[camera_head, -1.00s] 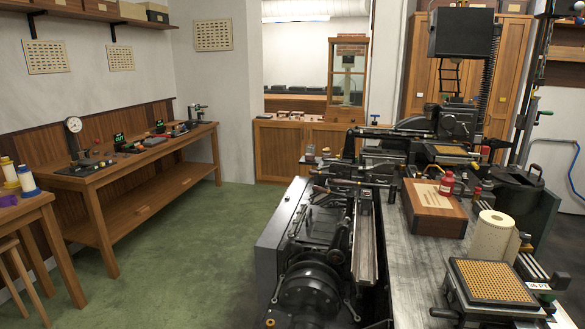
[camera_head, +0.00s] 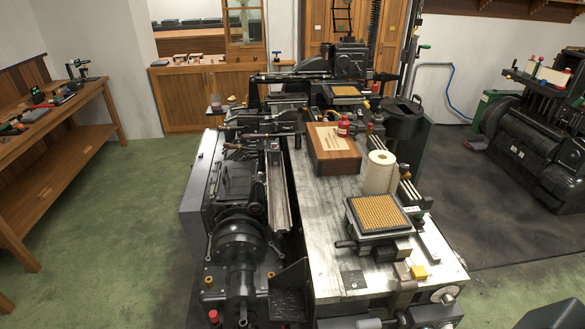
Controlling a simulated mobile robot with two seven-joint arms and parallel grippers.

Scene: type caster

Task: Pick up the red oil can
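A small red oil can (camera_head: 343,127) stands upright on or right beside the back right part of a wooden box (camera_head: 334,151). The box sits on the metal worktop of the type caster. The can is small in the picture, and I cannot tell exactly what its base touches. Neither of my grippers shows in the head view.
The metal worktop (camera_head: 322,226) is bare in front of the box. A paper roll (camera_head: 379,172) and a tray of brass matrices (camera_head: 377,212) stand to its right. Black machinery (camera_head: 238,238) fills the left side. Green floor (camera_head: 130,230) lies open farther left.

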